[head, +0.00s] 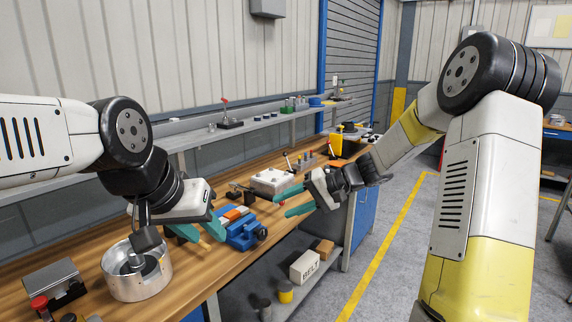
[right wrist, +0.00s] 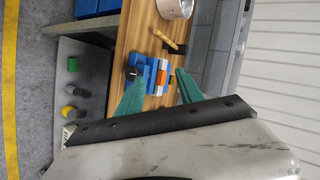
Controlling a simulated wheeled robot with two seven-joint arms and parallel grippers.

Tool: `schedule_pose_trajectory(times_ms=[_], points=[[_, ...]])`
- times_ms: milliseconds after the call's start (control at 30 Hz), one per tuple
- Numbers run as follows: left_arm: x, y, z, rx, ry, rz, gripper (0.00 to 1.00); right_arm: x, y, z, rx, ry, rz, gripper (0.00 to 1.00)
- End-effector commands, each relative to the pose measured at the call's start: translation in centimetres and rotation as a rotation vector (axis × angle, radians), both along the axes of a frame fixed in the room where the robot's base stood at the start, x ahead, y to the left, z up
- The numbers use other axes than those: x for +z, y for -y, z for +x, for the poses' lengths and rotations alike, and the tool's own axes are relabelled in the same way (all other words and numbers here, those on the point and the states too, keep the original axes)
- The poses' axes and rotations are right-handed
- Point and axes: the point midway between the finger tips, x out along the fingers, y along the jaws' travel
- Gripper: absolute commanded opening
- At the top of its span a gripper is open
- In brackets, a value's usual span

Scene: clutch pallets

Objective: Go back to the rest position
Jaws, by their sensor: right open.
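My left gripper (head: 206,238) hangs over the wooden workbench (head: 190,290), its teal fingers apart. A tan wooden handle shows behind or between these fingers; I cannot tell if it touches them. No object is between the right fingertips.
A round metal housing (head: 135,278) stands on the bench below my left arm. A white block (head: 272,181) is behind the vise. A lower shelf holds a white box (head: 304,266) and small cylinders. Open grey floor (head: 385,260) lies right of the bench.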

Motion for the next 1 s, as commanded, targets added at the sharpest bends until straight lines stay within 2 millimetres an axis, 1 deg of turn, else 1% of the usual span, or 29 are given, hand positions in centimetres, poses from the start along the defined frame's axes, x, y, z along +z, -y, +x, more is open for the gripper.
schedule_pose_trajectory(times_ms=[33, 100, 167, 200, 267, 400, 600, 700, 800, 900, 1000], points=[[0.0, 0.0, 0.0, 0.0, 0.0, 0.0, 0.36, 1.3, 0.1, -2.0, 0.023, 0.015, -0.069, 0.44], [0.0, 0.0, 0.0, 0.0, 0.0, 0.0, 0.36, 2.5, 0.6, -4.7, 0.042, 0.023, -0.163, 0.44], [0.0, 0.0, 0.0, 0.0, 0.0, 0.0, 0.36, 3.4, 1.3, -6.9, 0.052, 0.034, -0.242, 0.44], [0.0, 0.0, 0.0, 0.0, 0.0, 0.0, 0.36, 4.0, 1.8, -8.4, 0.053, 0.043, -0.294, 0.44], [0.0, 0.0, 0.0, 0.0, 0.0, 0.0, 0.36, 4.9, 2.7, -10.5, 0.05, 0.059, -0.368, 0.44], [0.0, 0.0, 0.0, 0.0, 0.0, 0.0, 0.36, 6.5, 5.3, -15.2, 0.016, 0.11, -0.529, 0.44], [0.0, 0.0, 0.0, 0.0, 0.0, 0.0, 0.36, 8.2, 9.4, -20.9, -0.079, 0.209, -0.706, 0.44], [0.0, 0.0, 0.0, 0.0, 0.0, 0.0, 0.36, 8.6, 11.1, -22.9, -0.13, 0.255, -0.761, 0.44], [0.0, 0.0, 0.0, 0.0, 0.0, 0.0, 0.36, 8.8, 12.4, -24.2, -0.17, 0.289, -0.794, 0.44], [0.0, 0.0, 0.0, 0.0, 0.0, 0.0, 0.36, 8.9, 13.1, -24.8, -0.194, 0.309, -0.811, 0.44], [0.0, 0.0, 0.0, 0.0, 0.0, 0.0, 0.36, 8.8, 13.3, -25.0, -0.199, 0.313, -0.817, 0.44]])
